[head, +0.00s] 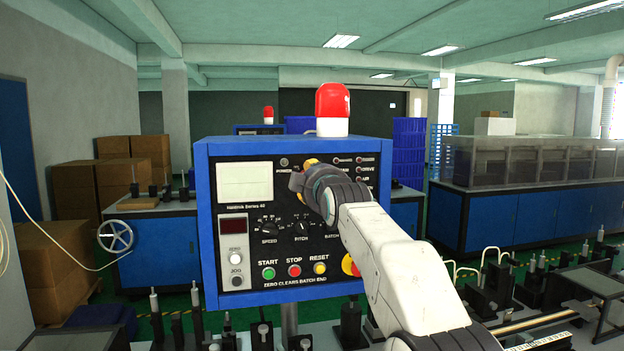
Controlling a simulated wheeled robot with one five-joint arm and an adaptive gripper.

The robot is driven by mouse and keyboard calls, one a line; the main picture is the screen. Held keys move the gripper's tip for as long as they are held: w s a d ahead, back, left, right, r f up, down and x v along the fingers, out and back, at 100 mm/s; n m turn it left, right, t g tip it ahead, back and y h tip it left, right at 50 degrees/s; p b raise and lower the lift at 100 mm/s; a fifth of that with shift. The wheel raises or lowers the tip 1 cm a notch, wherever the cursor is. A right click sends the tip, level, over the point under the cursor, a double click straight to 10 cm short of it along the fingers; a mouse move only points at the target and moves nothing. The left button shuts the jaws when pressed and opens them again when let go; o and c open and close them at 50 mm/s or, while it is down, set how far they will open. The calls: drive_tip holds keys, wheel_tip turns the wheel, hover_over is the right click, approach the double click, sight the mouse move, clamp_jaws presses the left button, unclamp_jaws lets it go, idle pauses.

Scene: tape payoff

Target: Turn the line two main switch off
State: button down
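A blue-framed control box (205,230) with a black face stands straight ahead in the head view, a red-and-white beacon (332,105) on top. My gripper (296,182) is in front of the upper middle of the face, seen from behind. Its fingers are mostly hidden, so I cannot tell whether it is open or touches anything. A bit of a yellow part (311,162) shows just above it; most of that part is hidden. My arm covers the right of the face. A red-and-yellow knob (349,265) shows partly at lower right. No line two label is readable.
Green START (268,272), red STOP (294,270) and yellow RESET (320,268) buttons sit low on the face, below the SPEED (268,227) and PITCH (302,228) dials. Bench fixtures (350,322) stand below. A handwheel (116,236) and cable are at left.

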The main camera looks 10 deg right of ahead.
drive_tip(key=shift+s+r, duration=0.1)
drive_tip(key=shift+r, duration=0.2)
drive_tip(key=c, duration=1.5)
unclamp_jaws()
drive_tip(key=o, duration=0.4)
drive_tip(key=shift+f, duration=0.2)
drive_tip(key=shift+c, duration=0.2)
drive_tip(key=s, duration=1.1)
drive_tip(key=shift+s, duration=0.4)
